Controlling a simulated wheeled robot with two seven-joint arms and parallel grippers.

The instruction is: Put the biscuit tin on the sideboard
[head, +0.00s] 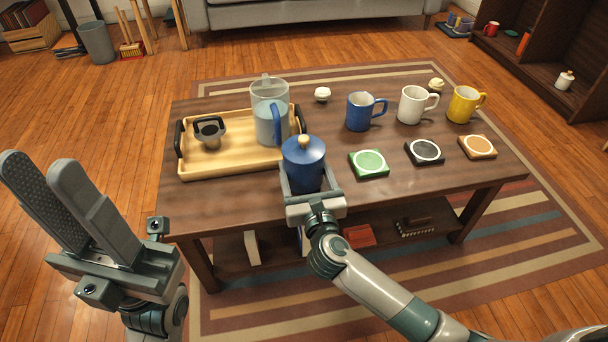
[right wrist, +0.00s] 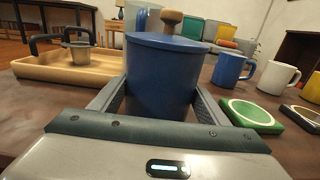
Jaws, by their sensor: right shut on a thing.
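The biscuit tin, a blue canister (head: 303,166) with a lid and a wooden knob, is at the front edge of the dark coffee table, right of the tray. It also fills the middle of the right wrist view (right wrist: 162,80). My right gripper (head: 312,190) is shut on it, one finger on each side. The tin is upright; its base is hidden, so I cannot tell whether it touches the table. My left gripper (head: 40,165) is empty and open at the left, off the table. A dark open shelf unit (head: 545,72) stands at the upper right; I cannot tell if it is the sideboard.
Blue (head: 360,112), white (head: 411,105) and yellow (head: 462,104) mugs stand behind several coasters. A grey sofa (head: 300,12) is at the back.

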